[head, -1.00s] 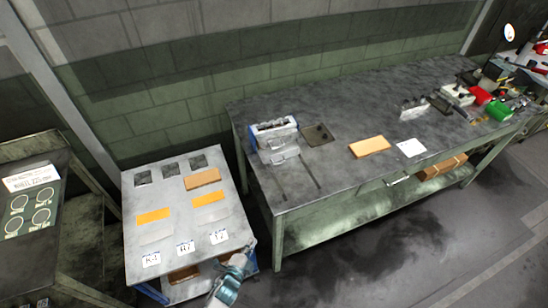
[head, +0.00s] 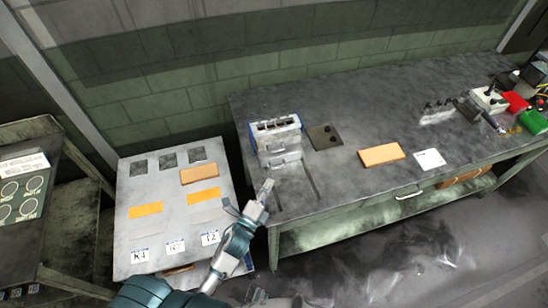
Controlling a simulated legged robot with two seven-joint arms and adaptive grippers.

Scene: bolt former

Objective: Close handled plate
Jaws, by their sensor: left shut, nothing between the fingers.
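The bolt former (head: 262,134) is a grey and blue block with several slots in its top, on the left end of the long workbench. The handled plate (head: 280,153) is a light metal plate with a bar handle at its front side; its exact angle is hard to tell. My left gripper (head: 267,187) is shut and empty. It appears just in front of the plate, near the bench's front left corner, with a visible gap to the handle. My right gripper is not in view.
The long workbench (head: 350,110) holds a dark plate (head: 324,137), an orange block (head: 381,155) and a white card (head: 429,159). Tools and bins crowd its right end. A low table (head: 128,195) with orange pads and labels stands left. The bench middle is mostly clear.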

